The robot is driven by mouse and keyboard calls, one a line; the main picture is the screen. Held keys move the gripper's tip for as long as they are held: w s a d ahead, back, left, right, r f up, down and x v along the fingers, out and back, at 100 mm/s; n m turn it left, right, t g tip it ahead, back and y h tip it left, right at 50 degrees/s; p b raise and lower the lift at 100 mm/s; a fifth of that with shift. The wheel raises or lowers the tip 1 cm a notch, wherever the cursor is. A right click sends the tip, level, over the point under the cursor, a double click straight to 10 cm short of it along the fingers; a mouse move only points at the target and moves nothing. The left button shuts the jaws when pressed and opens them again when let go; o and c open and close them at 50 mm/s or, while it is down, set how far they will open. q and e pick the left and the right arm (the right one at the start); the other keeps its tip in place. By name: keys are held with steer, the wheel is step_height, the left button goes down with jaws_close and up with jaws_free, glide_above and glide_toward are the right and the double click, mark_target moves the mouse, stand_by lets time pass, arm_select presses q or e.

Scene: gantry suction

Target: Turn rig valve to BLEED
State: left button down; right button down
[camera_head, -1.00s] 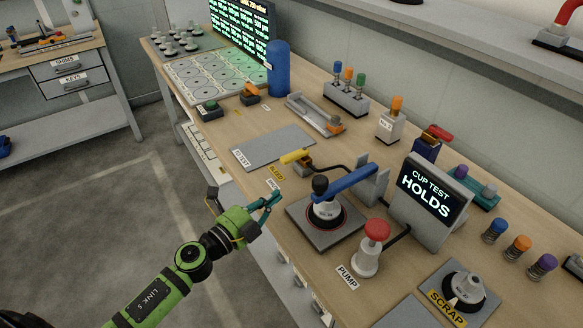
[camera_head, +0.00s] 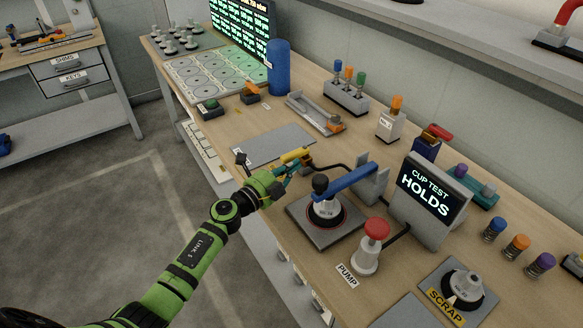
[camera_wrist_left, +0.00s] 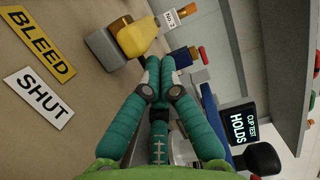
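The rig valve has a yellow handle (camera_head: 295,156) on a small body at the near edge of the bench, beside the grey test plate. In the left wrist view the yellow handle (camera_wrist_left: 135,38) sits beside a grey block (camera_wrist_left: 104,48). The yellow BLEED label (camera_wrist_left: 40,42) and white SHUT label (camera_wrist_left: 38,97) lie flat on the bench there; my arm hides them in the head view. My left gripper (camera_head: 288,170) is just near-side of the handle. Its teal fingers are together with nothing seen between them; I cannot tell whether they touch the handle. My right gripper is not in view.
Close to the right stand the cup rig with a blue lever (camera_head: 346,180), the red-topped pump (camera_head: 376,230) and the screen (camera_head: 432,192) reading CUP TEST HOLDS. The grey plate (camera_head: 262,147) to the left is bare. A black hose runs behind the valve.

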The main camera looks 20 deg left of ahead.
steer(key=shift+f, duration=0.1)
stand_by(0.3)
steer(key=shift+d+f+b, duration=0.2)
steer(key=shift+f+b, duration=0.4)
steer(key=shift+b, duration=0.05)
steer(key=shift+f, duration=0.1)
